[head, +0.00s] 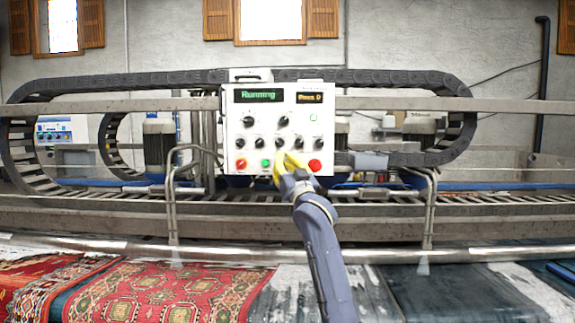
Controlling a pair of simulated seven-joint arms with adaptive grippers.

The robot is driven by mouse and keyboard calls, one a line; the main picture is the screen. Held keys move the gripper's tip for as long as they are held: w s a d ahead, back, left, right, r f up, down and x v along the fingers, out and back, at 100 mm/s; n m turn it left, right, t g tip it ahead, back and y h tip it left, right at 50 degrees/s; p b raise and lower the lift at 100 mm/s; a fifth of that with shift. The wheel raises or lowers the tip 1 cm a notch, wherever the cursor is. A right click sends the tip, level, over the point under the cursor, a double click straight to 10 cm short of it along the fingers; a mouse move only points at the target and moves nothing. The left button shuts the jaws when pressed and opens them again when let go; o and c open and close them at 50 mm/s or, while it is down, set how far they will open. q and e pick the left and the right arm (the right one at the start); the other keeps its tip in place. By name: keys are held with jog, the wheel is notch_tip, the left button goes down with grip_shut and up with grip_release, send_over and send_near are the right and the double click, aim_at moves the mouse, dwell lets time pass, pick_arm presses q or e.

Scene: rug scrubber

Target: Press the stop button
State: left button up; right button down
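A white control panel (240,117) with a green "Running" display (258,96) faces me. Along its lower row are a smaller orange-red button (241,164) at the left, a green button (265,162) beside it, and a larger red button (315,165) at the right. Labels are too small to read, so I cannot tell which one is marked stop. My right gripper (284,167), with yellow fingers, is in front of the lower panel, between the green and the larger red button. Its finger opening and any contact with the panel are unclear. My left gripper is not in view.
A metal rail (130,105) and a black cable chain (150,78) run across behind and beside the panel. Bent metal tubes (173,205) stand on both sides. Patterned red rugs (150,290) lie below at the left. The panel's front is otherwise clear.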

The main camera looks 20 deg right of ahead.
jog(key=shift+w, duration=0.2)
dwell(0.5)
jog(key=shift+w+d, duration=0.15)
jog(key=shift+w, duration=0.05)
jog(key=shift+w+d, duration=0.1)
jog(key=shift+w, duration=0.3)
dwell(0.9)
jog(key=shift+s, duration=0.1)
jog(key=shift+s+a, duration=0.25)
jog(key=shift+s, duration=0.45)
